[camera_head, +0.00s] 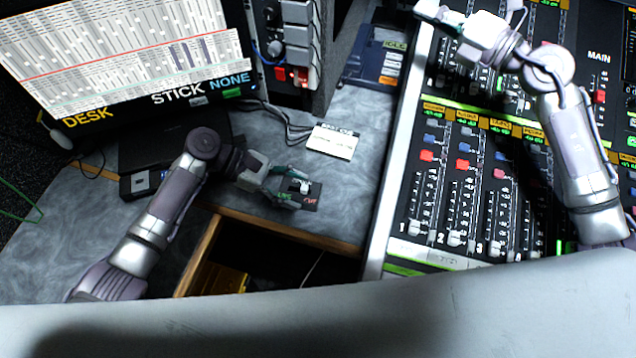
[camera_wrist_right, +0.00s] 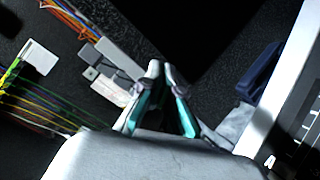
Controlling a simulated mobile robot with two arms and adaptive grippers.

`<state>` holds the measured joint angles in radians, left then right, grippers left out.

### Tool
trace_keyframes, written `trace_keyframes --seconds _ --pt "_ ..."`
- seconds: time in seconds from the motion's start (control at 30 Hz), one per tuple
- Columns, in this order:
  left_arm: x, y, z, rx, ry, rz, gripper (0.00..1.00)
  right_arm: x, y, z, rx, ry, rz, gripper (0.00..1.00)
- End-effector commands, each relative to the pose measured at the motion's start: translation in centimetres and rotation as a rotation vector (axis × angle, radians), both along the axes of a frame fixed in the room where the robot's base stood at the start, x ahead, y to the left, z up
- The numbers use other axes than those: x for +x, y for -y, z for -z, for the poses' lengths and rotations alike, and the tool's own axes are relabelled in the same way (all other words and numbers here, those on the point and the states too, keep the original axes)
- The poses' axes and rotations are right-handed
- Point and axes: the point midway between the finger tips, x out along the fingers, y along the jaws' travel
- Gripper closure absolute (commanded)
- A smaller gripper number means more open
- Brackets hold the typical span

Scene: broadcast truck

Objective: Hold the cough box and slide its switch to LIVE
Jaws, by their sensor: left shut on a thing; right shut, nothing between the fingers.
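The cough box (camera_head: 314,193) is a small dark box on the grey desk, near the desk's front edge. It has a pale switch or knob (camera_head: 302,186) on top and small red lettering, perhaps "CUT", on its near side. My left gripper (camera_head: 290,188) is shut on the cough box, its fingers covering part of it. My right gripper (camera_head: 442,16) is up at the top of the head view, over the mixing console and well away from the box. In the right wrist view its fingertips (camera_wrist_right: 164,70) are together with nothing between them.
The mixing console (camera_head: 398,215) with faders stands to the right. An open drawer-like recess (camera_head: 270,255) is below the desk edge. A monitor (camera_head: 120,55) stands at the back left. Coloured cables (camera_wrist_right: 40,112) show in the right wrist view.

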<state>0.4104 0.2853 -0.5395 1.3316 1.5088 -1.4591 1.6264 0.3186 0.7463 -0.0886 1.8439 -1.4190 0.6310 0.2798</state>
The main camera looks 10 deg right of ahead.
Motion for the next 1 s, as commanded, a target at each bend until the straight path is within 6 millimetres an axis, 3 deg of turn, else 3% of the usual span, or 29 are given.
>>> trace_keyframes --seconds 0.03,0.1,0.2,0.27,0.4,0.53,0.7,1.0 --pt "0.0 -0.1 0.1 0.003 0.000 -0.002 0.57 -1.5 -4.0 1.1 -0.137 0.015 -0.110 1.00" --pt "0.0 -0.1 0.1 0.003 0.000 -0.002 0.57 -4.2 -9.0 3.7 -0.356 0.038 -0.275 1.00" --pt "0.0 -0.1 0.1 0.003 0.000 -0.002 0.57 -8.8 -13.6 8.1 -0.675 0.082 -0.505 1.00" --pt "0.0 -0.1 0.1 0.003 -0.001 -0.001 0.57 -11.3 -14.9 10.5 -0.851 0.110 -0.626 1.00" --pt "0.0 -0.1 0.1 0.004 -0.002 -0.001 0.57 -15.8 -15.1 14.8 -1.183 0.163 -0.845 1.00" --pt "0.0 -0.1 0.1 0.004 -0.002 -0.001 0.57 -17.9 -14.0 16.9 -1.374 0.190 -0.965 1.00" --pt "0.0 -0.1 0.1 0.004 -0.002 -0.001 0.57 -18.9 -13.3 17.8 -1.466 0.200 -1.022 1.00" --pt "0.0 -0.1 0.1 0.003 -0.002 0.000 0.57 -18.9 -13.3 17.9 -1.467 0.199 -1.025 1.00"
